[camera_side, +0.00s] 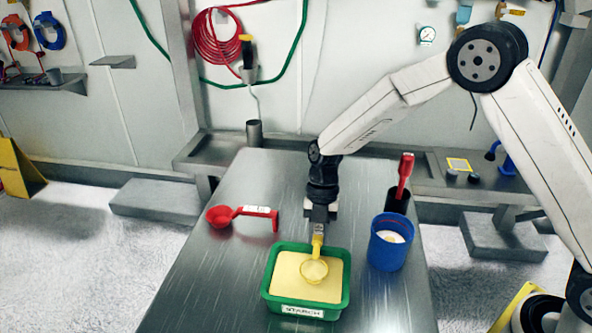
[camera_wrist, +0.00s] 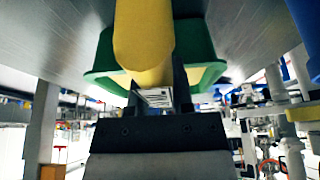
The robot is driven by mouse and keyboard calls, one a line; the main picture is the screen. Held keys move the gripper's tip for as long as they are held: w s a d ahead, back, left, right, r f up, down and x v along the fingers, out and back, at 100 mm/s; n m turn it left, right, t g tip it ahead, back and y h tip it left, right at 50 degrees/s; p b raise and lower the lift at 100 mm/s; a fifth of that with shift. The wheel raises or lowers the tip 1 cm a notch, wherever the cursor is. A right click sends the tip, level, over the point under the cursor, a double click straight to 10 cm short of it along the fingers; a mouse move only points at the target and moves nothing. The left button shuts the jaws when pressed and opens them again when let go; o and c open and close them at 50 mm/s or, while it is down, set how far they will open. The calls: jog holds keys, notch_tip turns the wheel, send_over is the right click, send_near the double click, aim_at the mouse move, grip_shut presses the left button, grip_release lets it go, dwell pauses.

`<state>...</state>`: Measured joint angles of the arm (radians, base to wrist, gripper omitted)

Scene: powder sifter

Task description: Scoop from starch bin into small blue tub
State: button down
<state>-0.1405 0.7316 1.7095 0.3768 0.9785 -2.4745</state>
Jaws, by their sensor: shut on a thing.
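The green starch bin (camera_side: 343,298), labelled STARCH, stands at the front middle of the metal table, with pale yellow powder inside. My gripper (camera_side: 319,226) is shut on the handle of a yellow scoop (camera_side: 317,250) at the bin's far edge. The scoop's round bowl is over the powder; I cannot tell whether it touches it or how full it is. The wrist view shows the scoop (camera_wrist: 144,45) in front of the green bin (camera_wrist: 102,58). The small blue tub (camera_side: 387,256) stands upright right of the bin, with some whitish powder inside.
A red scoop (camera_side: 240,213) with a labelled handle lies on the table left of my gripper. A dark holder (camera_side: 397,203) with a red-handled tool (camera_side: 404,172) stands behind the blue tub. A grey cylinder (camera_side: 254,133) stands at the back. The table's left front is clear.

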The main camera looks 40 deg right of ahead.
aim_at(318, 235)
jog(key=shift+r, duration=3.2)
jog(key=shift+a, duration=0.15)
jog(key=shift+w+a+f+m+g+h, duration=0.1)
jog(key=shift+w+a+m+g+h, duration=0.1)
jog(key=shift+g+h, duration=0.3)
jog(key=shift+w+a+m+g+h, duration=0.1)
jog(key=shift+w+g+h, duration=0.05)
jog(key=shift+g+h, duration=0.35)
jog(key=shift+w+a+f+m+g+h, duration=0.1)
jog(key=shift+w+a+m+g+h, duration=0.05)
jog(key=shift+g+h, duration=0.35)
jog(key=shift+w+a+m+g+h, duration=0.1)
jog(key=shift+w+m+g+h, duration=0.05)
jog(key=shift+g+h, duration=0.3)
jog(key=shift+s, duration=0.1)
jog(key=shift+s+d+r+t+y, duration=0.15)
jog(key=shift+d+t+y, duration=0.05)
jog(key=shift+t+y, duration=0.35)
jog(key=shift+s+d+r+t+y, duration=0.15)
jog(key=shift+t+y, duration=0.35)
jog(key=shift+s+d+r+n+t+y, duration=0.15)
jog(key=shift+r+n+t+y, duration=0.25)
jog(key=shift+r, duration=0.3)
jog(key=shift+s+d+r+n+t+y, duration=0.2)
jog(key=shift+r+t+y, duration=0.25)
jog(key=shift+r, duration=0.25)
